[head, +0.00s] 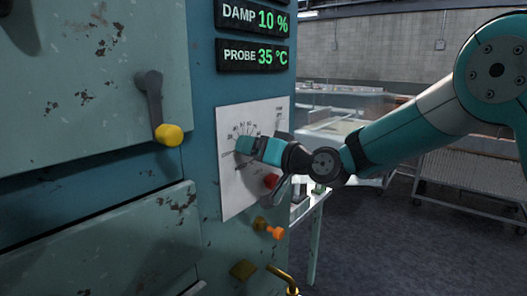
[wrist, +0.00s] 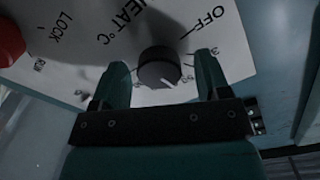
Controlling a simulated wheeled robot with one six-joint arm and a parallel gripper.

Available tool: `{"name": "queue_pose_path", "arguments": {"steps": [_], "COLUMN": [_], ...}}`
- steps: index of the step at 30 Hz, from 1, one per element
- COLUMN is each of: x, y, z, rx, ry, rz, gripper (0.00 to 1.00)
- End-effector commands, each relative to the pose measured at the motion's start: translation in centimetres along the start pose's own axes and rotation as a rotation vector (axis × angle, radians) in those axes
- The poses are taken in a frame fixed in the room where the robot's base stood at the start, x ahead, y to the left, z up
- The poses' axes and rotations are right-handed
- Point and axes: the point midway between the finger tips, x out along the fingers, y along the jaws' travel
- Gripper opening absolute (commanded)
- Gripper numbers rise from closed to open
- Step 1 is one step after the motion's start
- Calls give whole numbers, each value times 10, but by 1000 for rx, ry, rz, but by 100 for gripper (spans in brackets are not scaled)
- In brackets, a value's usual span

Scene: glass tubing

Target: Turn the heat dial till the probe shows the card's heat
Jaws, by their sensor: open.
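The heat dial (wrist: 158,67) is a dark round knob with a pale pointer mark, on a white plate lettered "HEAT °C", "OFF" and "LOCK". My gripper (wrist: 161,72) is open, with one finger on each side of the dial; I cannot tell whether either finger touches it. In the head view my gripper (head: 241,146) is at the plate's printed scale and hides the dial. The probe display (head: 253,56) reads 35 °C in green. I cannot make out a card giving a heat.
A red knob (head: 271,181) sits low on the white plate (head: 232,195), close to my wrist. The damp display (head: 252,18) reads 10 %. An orange-tipped valve (head: 276,232) is below the plate. A yellow-knobbed lever (head: 168,134) sticks out at left.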

Motion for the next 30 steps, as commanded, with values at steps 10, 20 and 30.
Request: {"name": "queue_pose_path", "arguments": {"steps": [10, 20, 30], "x": [-56, -138, -174], "y": [4, 3, 0], "z": [3, 3, 1], "rx": [-1, -1, 1], "ry": [3, 4, 0], "rz": [4, 5, 0], "gripper": [69, 69, 69]}}
